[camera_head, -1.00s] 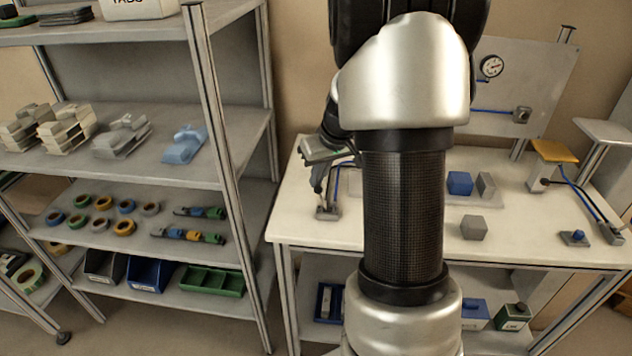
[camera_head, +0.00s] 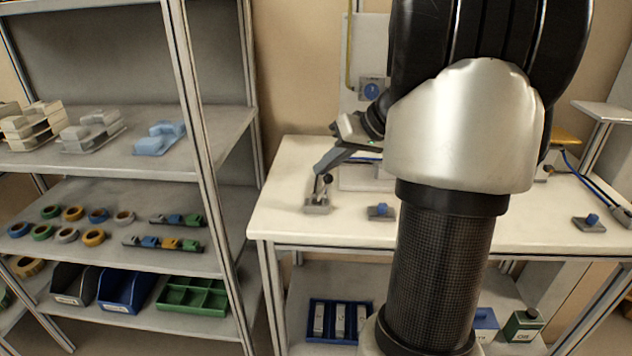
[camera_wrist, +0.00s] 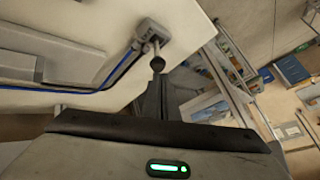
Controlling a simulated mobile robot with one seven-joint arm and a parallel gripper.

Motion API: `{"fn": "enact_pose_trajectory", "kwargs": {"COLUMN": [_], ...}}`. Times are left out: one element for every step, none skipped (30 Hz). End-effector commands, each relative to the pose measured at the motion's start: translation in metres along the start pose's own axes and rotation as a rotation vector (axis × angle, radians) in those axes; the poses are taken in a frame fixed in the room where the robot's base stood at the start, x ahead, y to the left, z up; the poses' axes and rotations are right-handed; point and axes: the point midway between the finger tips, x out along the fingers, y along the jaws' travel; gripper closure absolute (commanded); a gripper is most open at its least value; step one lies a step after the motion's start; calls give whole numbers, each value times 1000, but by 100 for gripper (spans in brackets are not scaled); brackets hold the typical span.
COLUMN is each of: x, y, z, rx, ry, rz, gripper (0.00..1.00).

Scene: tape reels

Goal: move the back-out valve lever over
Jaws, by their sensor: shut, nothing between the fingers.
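The valve lever has a black ball knob (camera_head: 327,179) on a short pale stem. It rises from a grey base (camera_head: 317,204) near the left end of the white bench. In the wrist view the knob (camera_wrist: 158,64) and the grey base (camera_wrist: 152,30) lie just beyond the fingers. My gripper (camera_head: 318,171) is shut and empty, right at the knob and slanting down from the upper right. Its fingertips (camera_wrist: 156,78) also show in the wrist view. I cannot tell whether they touch the knob.
A small block with a blue button (camera_head: 380,211) sits to the right of the lever. A second one (camera_head: 590,222) is at the bench's right. A tall shelf rack (camera_head: 200,150) with tape reels stands to the left. The front left of the bench top (camera_head: 275,215) is clear.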

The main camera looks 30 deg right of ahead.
Motion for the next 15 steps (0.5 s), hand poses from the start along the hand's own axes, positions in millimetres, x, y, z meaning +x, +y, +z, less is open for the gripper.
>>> {"fn": "enact_pose_trajectory", "kwargs": {"x": [-2, -1, -1, -1, -1, -1, 0, 0, 1, 2, 4, 5, 6, 8, 9], "y": [-4, -4, -4, -4, -4, -4, -5, -5, -5, -6, -7, -8, -8, -9, -10], "z": [-4, -4, -4, -4, -4, -4, -4, -4, -4, -4, -4, -4, -4, -4, -4], "rx": [-6, -6, -6, -6, -6, -6, -6, -6, -7, -7, -8, -8, -9, -9, -8], "ry": [-3, -3, -3, -3, -3, -3, -3, -3, -3, -4, -4, -4, -4, -4, -4], "rz": [0, 0, 1, 1, 1, 1, 2, 2, 2, 2, 2, 2, 2, 2, 2], "gripper": [100, 100, 100, 100, 100, 100, 100, 100, 100, 100, 100, 100, 100, 100, 100]}}
